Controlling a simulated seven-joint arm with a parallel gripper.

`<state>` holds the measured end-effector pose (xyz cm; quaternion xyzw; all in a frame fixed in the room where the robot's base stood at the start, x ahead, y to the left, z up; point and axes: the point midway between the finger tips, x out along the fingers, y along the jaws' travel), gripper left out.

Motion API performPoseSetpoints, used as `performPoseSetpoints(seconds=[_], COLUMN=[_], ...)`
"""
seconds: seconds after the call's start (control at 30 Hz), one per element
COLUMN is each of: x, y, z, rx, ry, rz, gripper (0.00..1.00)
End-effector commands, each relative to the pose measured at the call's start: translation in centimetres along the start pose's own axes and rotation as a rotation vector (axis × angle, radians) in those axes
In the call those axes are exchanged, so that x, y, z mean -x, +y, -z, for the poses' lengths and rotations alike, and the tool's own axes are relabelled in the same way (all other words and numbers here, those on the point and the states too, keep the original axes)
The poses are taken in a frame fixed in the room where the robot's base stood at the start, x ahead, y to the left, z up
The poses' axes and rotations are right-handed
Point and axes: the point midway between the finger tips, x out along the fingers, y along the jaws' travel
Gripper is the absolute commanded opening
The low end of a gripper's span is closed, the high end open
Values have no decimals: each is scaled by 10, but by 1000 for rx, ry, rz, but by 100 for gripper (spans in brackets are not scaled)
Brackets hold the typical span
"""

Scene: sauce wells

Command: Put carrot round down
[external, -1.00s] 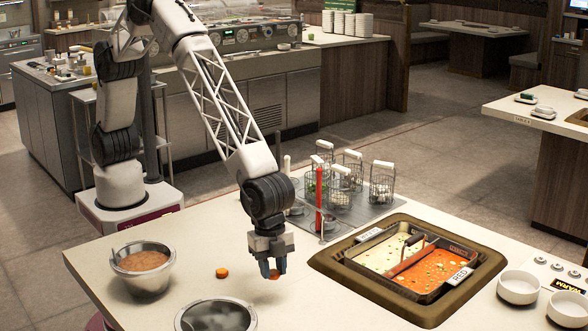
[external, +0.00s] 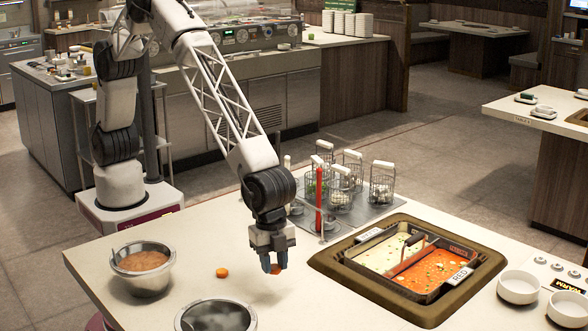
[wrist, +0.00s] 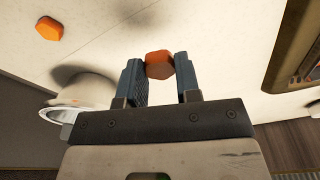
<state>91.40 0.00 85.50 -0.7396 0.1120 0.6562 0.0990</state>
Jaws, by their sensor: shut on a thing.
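My gripper (external: 274,264) is shut on an orange carrot round (external: 275,269), low over the pale counter. In the wrist view the carrot round (wrist: 159,65) sits between the two blue fingertips (wrist: 159,72). I cannot tell whether it touches the counter. A second carrot round (external: 222,273) lies on the counter to the left of my gripper, and it also shows at the upper left of the wrist view (wrist: 48,28).
A metal pot of brownish food (external: 143,268) stands at the left. Another metal pot (external: 216,318) is at the front. The sunken pan of white and red sauce (external: 340,262) is to the right, with white bowls (external: 518,288) beyond. Wire baskets (external: 382,185) stand behind.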

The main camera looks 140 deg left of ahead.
Motion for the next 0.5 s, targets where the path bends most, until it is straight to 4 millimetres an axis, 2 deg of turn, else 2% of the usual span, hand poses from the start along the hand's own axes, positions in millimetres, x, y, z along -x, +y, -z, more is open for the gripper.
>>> performPoseSetpoints(seconds=[0.5], x=[124], y=[0], z=[16], rx=[0], ry=[4], rz=[2], gripper=[6])
